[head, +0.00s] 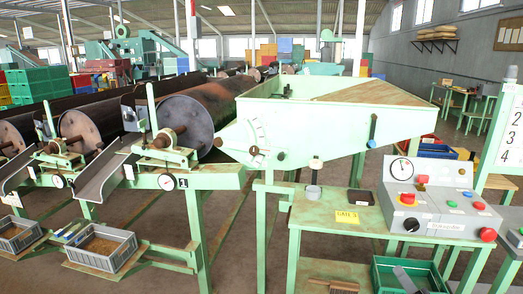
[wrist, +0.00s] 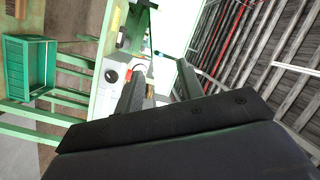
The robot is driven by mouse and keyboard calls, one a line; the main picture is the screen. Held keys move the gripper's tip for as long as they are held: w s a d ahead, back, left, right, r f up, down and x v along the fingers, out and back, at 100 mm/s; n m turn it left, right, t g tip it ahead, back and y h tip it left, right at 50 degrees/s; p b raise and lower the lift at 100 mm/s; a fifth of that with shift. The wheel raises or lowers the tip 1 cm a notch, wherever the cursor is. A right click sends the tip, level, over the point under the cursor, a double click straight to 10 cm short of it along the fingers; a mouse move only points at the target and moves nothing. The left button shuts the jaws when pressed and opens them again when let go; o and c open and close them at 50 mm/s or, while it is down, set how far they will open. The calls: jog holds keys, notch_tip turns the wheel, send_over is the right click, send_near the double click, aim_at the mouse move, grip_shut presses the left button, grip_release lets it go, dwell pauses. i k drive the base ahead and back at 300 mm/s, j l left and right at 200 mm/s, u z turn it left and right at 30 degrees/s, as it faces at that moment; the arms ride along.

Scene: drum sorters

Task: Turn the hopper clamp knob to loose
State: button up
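The pale green hopper (head: 300,118) stands at the centre of the head view. A dark knob with a blue end (head: 372,130) sticks out of its side near the right end. At its left end, a white scale plate (head: 257,131) has a small knob (head: 254,151) below it, with a dark round part beside that. No label shows which is the clamp knob, and their settings are too small to read. A small blue-ended part (wrist: 158,53) shows beyond the fingertips.
A control panel (head: 430,210) with dial and buttons stands on the green bench right of the hopper. A green crate (head: 410,275) sits below. Rusty drums (head: 190,115) stand left.

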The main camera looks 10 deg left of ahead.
aim_at(254, 150)
jog(key=i+j, duration=0.25)
jog(key=j, duration=0.15)
jog(key=i+j+z, duration=0.15)
jog(key=j, duration=0.25)
jog(key=i+j, duration=0.3)
jog(key=j, duration=0.15)
jog(key=i+j+z, duration=0.15)
jog(key=j, duration=0.25)
jog(key=i+j, duration=0.2)
jog(key=j, duration=0.25)
jog(key=i+j+z, duration=0.1)
jog(key=j, duration=0.35)
jog(key=i+j+z, duration=0.1)
jog(key=i+j, duration=0.2)
jog(key=j, duration=0.2)
jog(key=i+j, duration=0.15)
jog(key=j, duration=0.35)
jog(key=l+z, duration=0.05)
